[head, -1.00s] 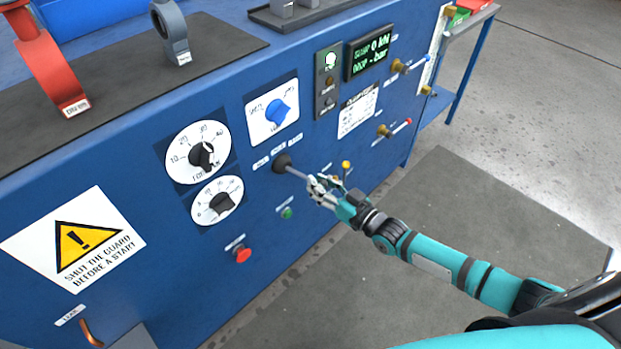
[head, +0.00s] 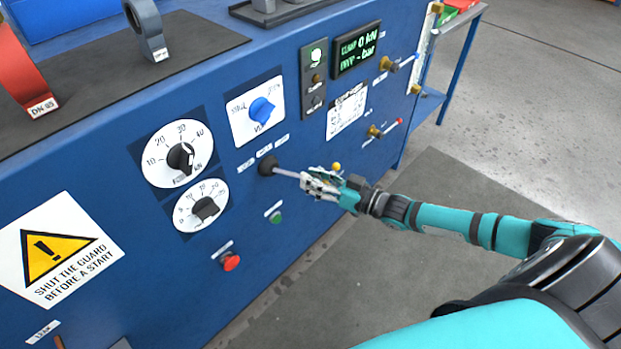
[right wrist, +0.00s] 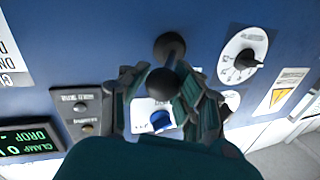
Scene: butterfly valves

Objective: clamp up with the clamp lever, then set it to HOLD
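The clamp lever is a pale rod with a black boot (head: 267,166) at the panel, and it points out to the right. Several small labels, too small to read, sit above it. My right gripper (head: 318,184) is at the rod's outer end. In the right wrist view a black ball knob (right wrist: 163,83) lies between the right gripper's two fingers, with the boot (right wrist: 169,46) behind it. I cannot tell whether both fingers touch the knob. The green display (head: 357,48) reads CLAMP 0 kN and a dash for DROP. My left gripper is out of view.
A yellow-tipped lever (head: 337,167) is close behind my right gripper. A kN dial (head: 180,155), a second dial (head: 203,206), a blue selector (head: 261,109), a green button (head: 275,217) and a red button (head: 230,262) surround the lever. The floor in front is clear.

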